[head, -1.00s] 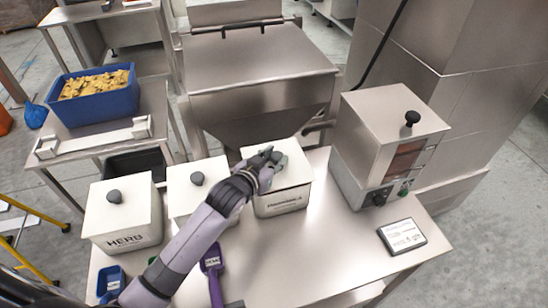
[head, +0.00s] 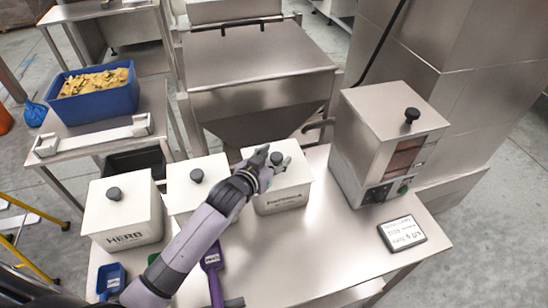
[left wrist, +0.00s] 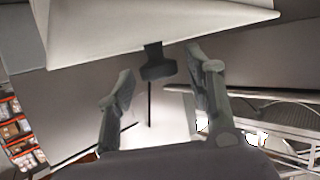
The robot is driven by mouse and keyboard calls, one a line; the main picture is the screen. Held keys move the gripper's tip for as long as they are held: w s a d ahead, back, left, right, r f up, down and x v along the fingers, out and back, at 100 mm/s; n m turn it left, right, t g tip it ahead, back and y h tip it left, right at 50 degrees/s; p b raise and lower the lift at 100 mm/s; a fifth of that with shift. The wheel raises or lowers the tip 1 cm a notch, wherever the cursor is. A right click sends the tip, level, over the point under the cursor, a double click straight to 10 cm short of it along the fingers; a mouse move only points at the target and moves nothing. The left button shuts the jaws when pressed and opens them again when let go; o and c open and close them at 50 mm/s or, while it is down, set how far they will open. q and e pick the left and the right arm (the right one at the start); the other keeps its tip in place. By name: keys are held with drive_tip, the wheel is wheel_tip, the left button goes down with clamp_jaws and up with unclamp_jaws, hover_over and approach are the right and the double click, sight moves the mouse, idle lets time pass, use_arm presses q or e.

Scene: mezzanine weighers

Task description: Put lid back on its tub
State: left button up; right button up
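Three white tubs stand in a row on the steel table, each with a flat white lid and a dark knob. The right-hand tub (head: 283,201) has a dark label that is hard to read; its lid (head: 294,176) lies on top and looks level. My left gripper (head: 272,157) is at that lid's knob (head: 277,159). In the left wrist view, the knob (left wrist: 157,64) sits between the two spread fingers (left wrist: 160,80), with gaps on both sides. The lid (left wrist: 140,22) fills the top of that view. My right gripper is not in view.
The HERB tub (head: 122,222) and the middle tub (head: 191,189) are lidded. A blue scoop (head: 111,278) and a purple scoop (head: 212,262) lie in front. A steel machine (head: 385,145) and a small display (head: 402,233) stand right; the table between is clear.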

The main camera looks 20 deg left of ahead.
use_arm(q)
drive_tip(key=shift+f, duration=0.15)
drive_tip(key=r+b+v, duration=0.1)
drive_tip(key=v, duration=1.1)
drive_tip(key=shift+r, duration=0.2)
